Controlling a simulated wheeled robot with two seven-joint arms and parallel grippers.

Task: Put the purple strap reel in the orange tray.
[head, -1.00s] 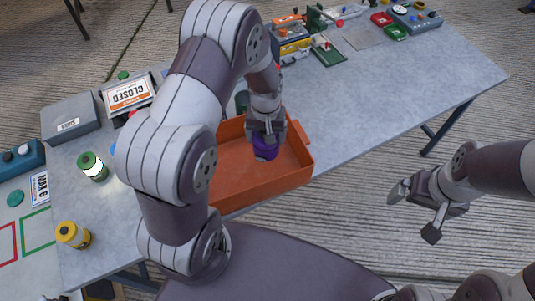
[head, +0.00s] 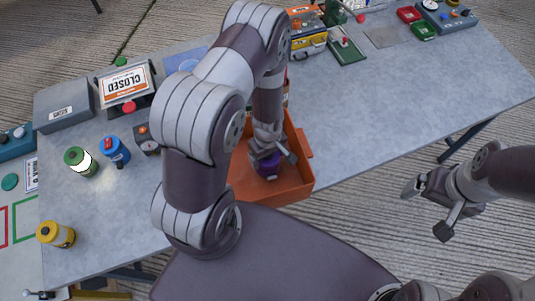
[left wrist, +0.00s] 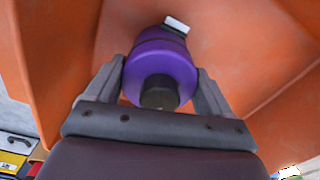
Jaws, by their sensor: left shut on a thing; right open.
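The purple strap reel (head: 268,165) is inside the walls of the orange tray (head: 275,190), near the tray's right half in the head view. My left gripper (head: 273,158) is shut on it from above. In the left wrist view the purple strap reel (left wrist: 160,68) sits between the two fingers of my left gripper (left wrist: 163,95), with its dark round end facing the camera and a white tag at its far side. I cannot tell whether it touches the tray floor. My right gripper (head: 428,212) is open and empty, off the table's front edge. My left arm hides the tray's left part.
A blue reel (head: 115,150), a green reel (head: 80,161) and a yellow reel (head: 55,234) stand on the left of the table. The table right of the tray is clear.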

